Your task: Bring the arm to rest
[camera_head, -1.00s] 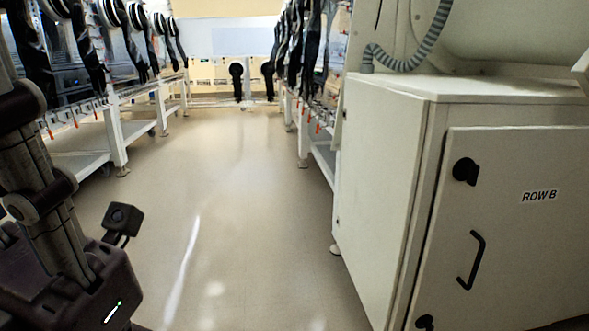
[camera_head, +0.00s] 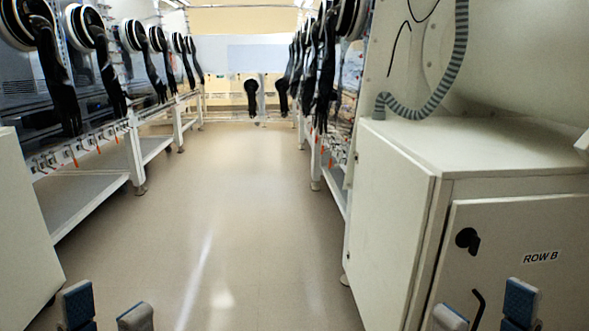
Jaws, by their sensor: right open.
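My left gripper (camera_head: 106,308) shows at the bottom left edge of the head view. Only its two blue-and-grey fingertips are in view, with a gap between them and nothing seen in the gap. My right gripper (camera_head: 485,308) shows at the bottom right edge, in front of the Row B cabinet in the picture. The rest of both arms is below the frame.
A white cabinet labelled ROW B (camera_head: 395,235) stands close on the right. A pale cabinet (camera_head: 22,240) is at the left edge. Glovebox benches with hanging black gloves (camera_head: 60,85) line both sides. The aisle floor (camera_head: 215,190) between them is clear.

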